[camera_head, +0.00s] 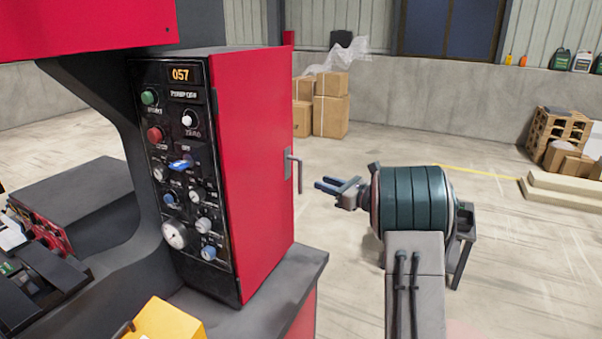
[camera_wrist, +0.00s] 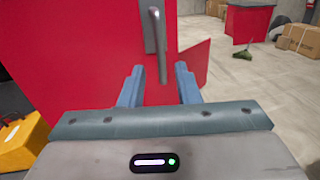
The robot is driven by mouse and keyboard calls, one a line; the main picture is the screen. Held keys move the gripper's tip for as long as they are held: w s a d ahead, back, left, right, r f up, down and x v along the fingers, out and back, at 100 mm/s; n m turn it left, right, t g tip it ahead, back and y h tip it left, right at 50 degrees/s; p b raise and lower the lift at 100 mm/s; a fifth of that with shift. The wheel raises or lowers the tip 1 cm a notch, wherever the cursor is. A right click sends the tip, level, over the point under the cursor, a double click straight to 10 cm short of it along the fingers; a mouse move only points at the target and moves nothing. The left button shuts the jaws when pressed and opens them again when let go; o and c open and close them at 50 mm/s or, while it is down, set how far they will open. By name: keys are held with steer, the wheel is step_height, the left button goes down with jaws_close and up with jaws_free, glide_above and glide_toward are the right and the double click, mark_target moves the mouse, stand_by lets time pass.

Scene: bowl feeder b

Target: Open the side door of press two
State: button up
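The press (camera_head: 230,259) stands at the left with a black control panel reading 057. Its red side door (camera_head: 252,165) faces right and looks closed. A grey lever handle (camera_head: 298,172) hangs down from a plate at the door's right edge. My gripper (camera_head: 322,186) is a little to the right of the handle, its blue fingers pointing toward it with a gap between. In the wrist view the handle (camera_wrist: 158,45) is ahead, lined up between the tips of the two spread fingers. No contact shows, and nothing is held.
A yellow box (camera_head: 168,322) sits at the press's front left. Cardboard boxes (camera_head: 331,106) stand on the floor by the back wall. A wooden crate stack (camera_head: 556,130) is at the far right. The floor around my arm is open.

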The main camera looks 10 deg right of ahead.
mark_target(301, 175)
steer(key=p+x, duration=0.2)
steer(key=x, duration=0.7)
steer(key=shift+w+a, duration=0.15)
jaws_close()
